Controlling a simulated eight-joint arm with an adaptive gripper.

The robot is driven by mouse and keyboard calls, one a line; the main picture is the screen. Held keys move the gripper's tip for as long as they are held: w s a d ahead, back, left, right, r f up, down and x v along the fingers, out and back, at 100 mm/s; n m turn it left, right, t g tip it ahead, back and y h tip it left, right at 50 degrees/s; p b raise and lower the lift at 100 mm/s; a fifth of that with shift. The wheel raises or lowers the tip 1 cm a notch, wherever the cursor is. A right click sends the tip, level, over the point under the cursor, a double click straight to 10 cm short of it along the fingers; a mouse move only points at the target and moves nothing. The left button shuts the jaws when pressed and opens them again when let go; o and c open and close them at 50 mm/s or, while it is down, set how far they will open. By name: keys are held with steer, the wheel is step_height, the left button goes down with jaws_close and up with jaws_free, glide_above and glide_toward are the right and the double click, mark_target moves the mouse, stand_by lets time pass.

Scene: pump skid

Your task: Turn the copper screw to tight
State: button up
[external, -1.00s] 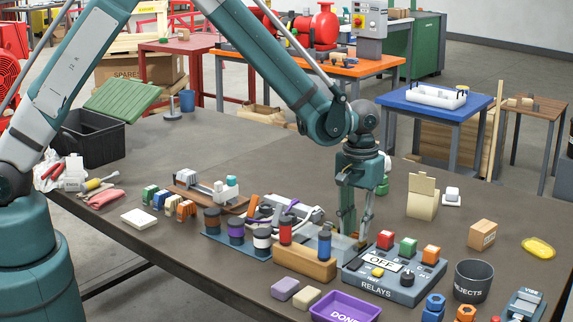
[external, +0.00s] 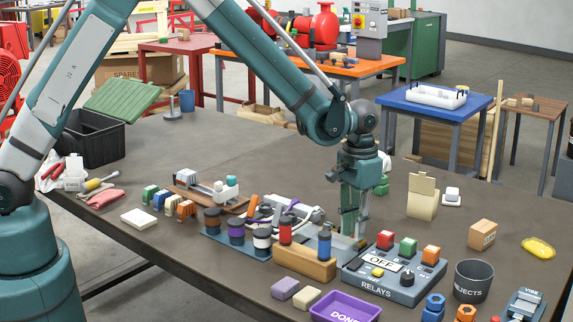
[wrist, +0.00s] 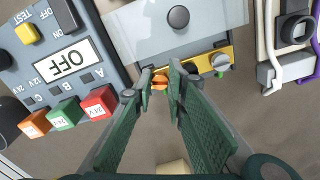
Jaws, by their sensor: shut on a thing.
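The copper screw (wrist: 160,80) shows as a small orange-copper head at the yellow edge strip of a pale grey unit (wrist: 205,24) in the wrist view. My gripper (wrist: 167,78) is shut on it, with one fingertip on each side. Most of the screw is hidden by the fingertips. In the external view my gripper (external: 357,236) points straight down behind the relay box, and the screw cannot be made out there. A second, silver screw (wrist: 220,62) with a bit of green under it sits to the right on the same strip.
The relay box (external: 392,275) with its OFF plate stands close in front of my gripper. A wooden block with red and blue spools (external: 305,264) stands to the left. White and purple clamp-like parts (wrist: 290,50) lie right of the unit in the wrist view.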

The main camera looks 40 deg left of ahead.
steer(key=shift+m, duration=0.3)
steer(key=o, duration=0.6)
steer(key=shift+c, duration=0.2)
steer(key=shift+n, duration=0.5)
steer(key=shift+d+r+n+p, duration=0.1)
steer(key=shift+r+n+p, duration=0.1)
steer(key=shift+n+p, duration=1.4)
step_height(320, 180, up, 8)
steer(key=s+a+r+t+b, duration=0.1)
steer(key=s+a+r+b, duration=0.1)
steer(key=a, duration=0.5)
steer(key=s+a+r+t+b, duration=0.1)
steer(key=s+a+r+b, duration=0.1)
steer(key=a+r, duration=0.3)
steer(key=s+a+r+h+b, duration=0.1)
steer(key=a+r+b, duration=0.3)
steer(key=a, duration=0.6)
steer(key=shift+s+a+r+n+t, duration=0.2)
steer(key=shift+s+n+t, duration=0.15)
steer(key=shift+s, duration=0.55)
